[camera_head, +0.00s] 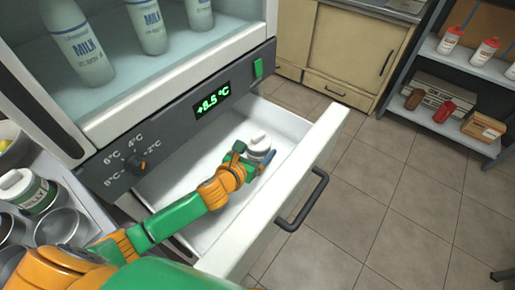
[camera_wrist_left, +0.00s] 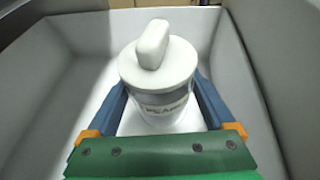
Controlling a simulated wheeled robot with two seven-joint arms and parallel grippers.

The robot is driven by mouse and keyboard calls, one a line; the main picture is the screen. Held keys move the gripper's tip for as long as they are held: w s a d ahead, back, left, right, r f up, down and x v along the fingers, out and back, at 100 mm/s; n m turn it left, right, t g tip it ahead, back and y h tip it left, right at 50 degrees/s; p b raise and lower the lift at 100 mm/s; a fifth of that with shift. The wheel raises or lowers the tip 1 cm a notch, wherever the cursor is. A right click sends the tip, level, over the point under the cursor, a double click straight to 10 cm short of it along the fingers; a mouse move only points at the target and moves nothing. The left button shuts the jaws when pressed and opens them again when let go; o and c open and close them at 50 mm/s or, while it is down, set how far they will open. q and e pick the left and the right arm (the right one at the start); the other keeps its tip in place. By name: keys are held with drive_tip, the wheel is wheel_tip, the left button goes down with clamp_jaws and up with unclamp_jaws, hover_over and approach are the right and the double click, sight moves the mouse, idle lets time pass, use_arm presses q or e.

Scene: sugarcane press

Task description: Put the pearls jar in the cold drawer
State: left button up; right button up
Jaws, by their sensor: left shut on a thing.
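The pearls jar (camera_head: 260,147) is a small white-lidded jar with a grey label. It is upright inside the open cold drawer (camera_head: 309,150), a white pull-out drawer below the cooler's display. My left gripper (camera_head: 253,160) reaches into the drawer and is shut on the jar. In the left wrist view the jar (camera_wrist_left: 160,75) stands between the two blue fingers, with white drawer walls around it. I cannot tell whether its base touches the drawer floor. My right gripper is not in view.
The cooler above holds several milk bottles (camera_head: 148,25). Its panel shows +8.5 °C and has a dial (camera_head: 134,163). The drawer's dark handle (camera_head: 304,201) faces right over clear tiled floor. Another jar (camera_head: 29,192) and metal cups stand at left. A shelf with bottles is at right.

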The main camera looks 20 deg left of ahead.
use_arm(q)
drive_tip(key=shift+f, duration=0.15)
drive_tip(key=o, duration=1.6)
drive_tip(key=shift+r, duration=0.2)
drive_tip(key=shift+r+p, duration=0.35)
drive_tip(key=shift+r, duration=0.1)
drive_tip(key=p+v, duration=0.1)
drive_tip(key=v, duration=1.1)
